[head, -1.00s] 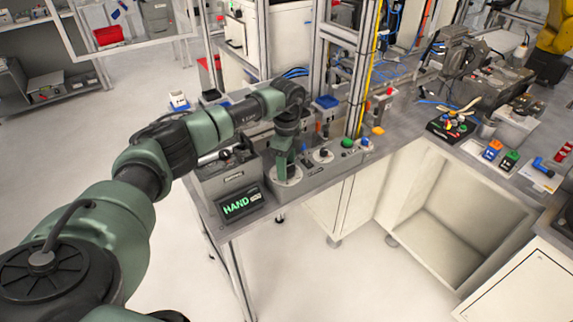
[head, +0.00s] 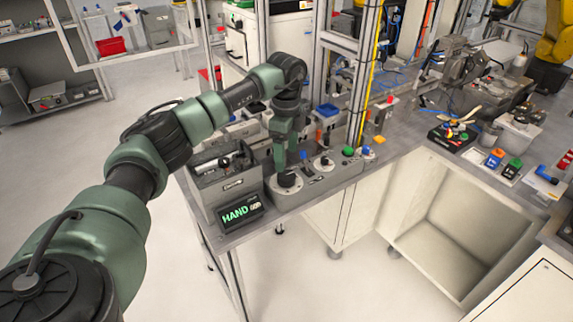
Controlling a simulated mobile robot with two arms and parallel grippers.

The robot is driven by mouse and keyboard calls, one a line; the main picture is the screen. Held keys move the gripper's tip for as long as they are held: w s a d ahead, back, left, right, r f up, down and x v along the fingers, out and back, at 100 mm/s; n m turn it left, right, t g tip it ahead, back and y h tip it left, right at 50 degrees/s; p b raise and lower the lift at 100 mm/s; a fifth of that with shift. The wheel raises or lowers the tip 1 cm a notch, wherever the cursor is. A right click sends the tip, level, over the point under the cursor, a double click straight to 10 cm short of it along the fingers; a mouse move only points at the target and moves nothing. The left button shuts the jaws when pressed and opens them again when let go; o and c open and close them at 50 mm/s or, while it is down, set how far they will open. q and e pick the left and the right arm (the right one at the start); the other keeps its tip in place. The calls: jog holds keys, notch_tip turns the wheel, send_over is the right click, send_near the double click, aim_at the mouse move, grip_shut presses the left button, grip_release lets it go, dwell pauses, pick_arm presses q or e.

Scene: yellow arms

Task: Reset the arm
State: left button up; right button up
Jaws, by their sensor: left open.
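My left gripper (head: 285,160) points down from my green arm, open and empty, just above a black round knob (head: 287,179) on the grey control box (head: 320,182). A small gap seems to separate its fingertips from the knob. The box also carries a blue button (head: 303,155), a second dark knob (head: 325,162) and a green button (head: 348,151). A small black display (head: 240,212) at the box's left front reads "HAND" in green. A yellow robot arm (head: 558,40) is partly in view at the top right. My right gripper is out of view.
A grey box with a dark top (head: 222,178) stands left of the control box. Metal frame posts (head: 318,75) rise behind it. The bench to the right holds a black tray with coloured parts (head: 452,136) and small coloured blocks (head: 495,157). Open floor lies at left.

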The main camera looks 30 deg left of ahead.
pick_arm(q)
jog(key=shift+r, duration=0.25)
dwell(0.3)
